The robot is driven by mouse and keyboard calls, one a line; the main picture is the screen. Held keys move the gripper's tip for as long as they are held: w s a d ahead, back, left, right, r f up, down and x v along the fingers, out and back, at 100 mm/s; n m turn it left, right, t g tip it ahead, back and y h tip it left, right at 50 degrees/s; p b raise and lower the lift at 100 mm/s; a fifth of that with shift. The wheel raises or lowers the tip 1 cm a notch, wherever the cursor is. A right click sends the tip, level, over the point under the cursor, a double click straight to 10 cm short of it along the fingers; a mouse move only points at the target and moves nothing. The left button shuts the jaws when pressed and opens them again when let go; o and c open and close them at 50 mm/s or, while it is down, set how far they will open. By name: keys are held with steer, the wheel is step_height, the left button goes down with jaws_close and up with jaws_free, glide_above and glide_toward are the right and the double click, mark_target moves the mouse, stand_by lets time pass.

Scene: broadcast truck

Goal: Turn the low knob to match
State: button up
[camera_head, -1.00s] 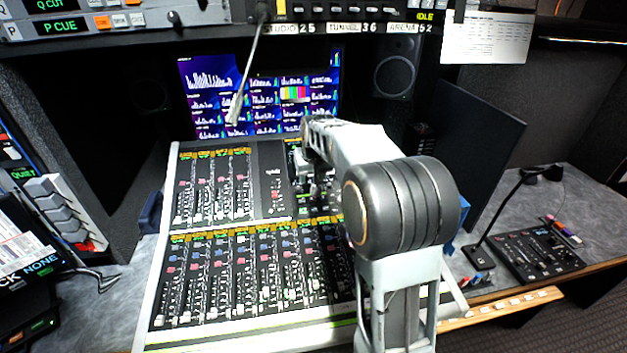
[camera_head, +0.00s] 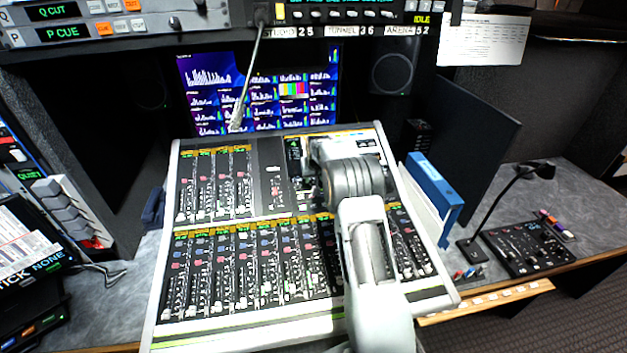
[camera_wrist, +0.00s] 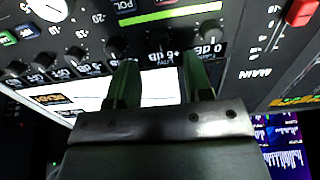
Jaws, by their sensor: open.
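My gripper (camera_wrist: 159,62) is open in the wrist view, its two green-grey fingers pointing at a dark control panel (camera_wrist: 238,55). More black knobs (camera_wrist: 77,53) run in a row to the left. I cannot tell which of them is the low knob, nor read their settings. Nothing is held. In the head view my arm reaches over the mixing console (camera_head: 268,185) and hides the gripper.
In the head view a gooseneck microphone (camera_head: 237,112) rises behind the console, in front of a screen (camera_head: 210,75). A blue-edged binder (camera_head: 434,188) stands right of the arm, and a small control box (camera_head: 528,247) lies farther right.

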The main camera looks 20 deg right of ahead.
mark_target(313, 182)
steer(key=shift+p+x, duration=0.35)
steer(key=shift+x, duration=1.75)
jaws_close()
